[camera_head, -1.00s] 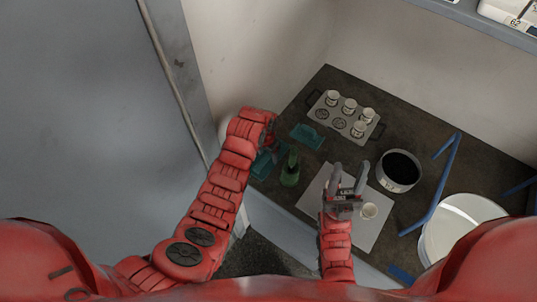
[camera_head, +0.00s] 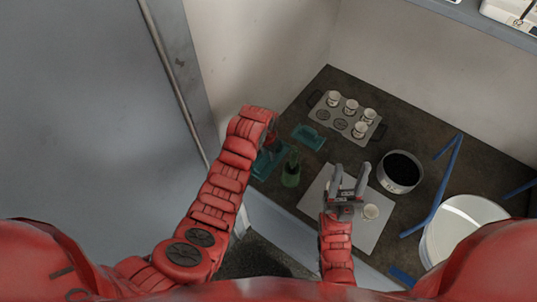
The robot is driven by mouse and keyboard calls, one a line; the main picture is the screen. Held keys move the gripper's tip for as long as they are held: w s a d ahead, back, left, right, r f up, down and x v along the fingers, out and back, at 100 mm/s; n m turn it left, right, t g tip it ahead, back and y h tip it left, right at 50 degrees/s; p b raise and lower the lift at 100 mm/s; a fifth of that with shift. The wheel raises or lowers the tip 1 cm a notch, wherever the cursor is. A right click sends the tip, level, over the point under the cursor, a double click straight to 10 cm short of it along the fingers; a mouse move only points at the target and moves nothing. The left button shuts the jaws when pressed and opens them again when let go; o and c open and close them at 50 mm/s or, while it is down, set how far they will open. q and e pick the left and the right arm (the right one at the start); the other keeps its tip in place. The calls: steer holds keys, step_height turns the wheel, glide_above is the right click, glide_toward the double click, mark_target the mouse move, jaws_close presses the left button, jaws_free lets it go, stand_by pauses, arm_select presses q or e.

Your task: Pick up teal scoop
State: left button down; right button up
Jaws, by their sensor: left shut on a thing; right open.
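My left gripper (camera_head: 271,133) is at the left edge of the dark bench, its fingers mostly hidden by my wrist. It is shut on a teal thing that looks like the teal scoop (camera_head: 267,163), which shows just below the wrist. The grip point is hidden, and I cannot tell whether the scoop touches the bench. My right gripper (camera_head: 348,183) is open and empty above a pale sheet (camera_head: 377,233), its fingers pointing away from me.
A smaller teal piece (camera_head: 308,137) and a green bottle (camera_head: 291,170) stand near the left gripper. Behind is a grey tray (camera_head: 328,113) with several white cups.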

mark_target(267, 159)
arm_select(q)
steer(key=shift+r, duration=0.25)
step_height(267, 159, up, 2)
steer(key=shift+s+a+r+b, duration=0.1)
steer(key=shift+s+r+b, duration=0.05)
steer(key=shift+b, duration=0.9)
steer(key=shift+s+a, duration=0.25)
steer(key=shift+s, duration=0.55)
steer(key=s+p, duration=0.1)
steer(key=s+a+r+p, duration=0.1)
steer(key=s+p, duration=0.1)
steer(key=s, duration=0.1)
steer(key=shift+a+r+p, duration=0.2)
steer(key=shift+a+p, duration=0.05)
steer(key=shift+p, duration=0.05)
steer(key=s+a+p, duration=0.2)
steer(key=s+a, duration=0.1)
steer(key=s, duration=0.6)
steer(key=shift+s+p, duration=0.15)
steer(key=shift+p, duration=0.15)
steer(key=shift+r, duration=0.1)
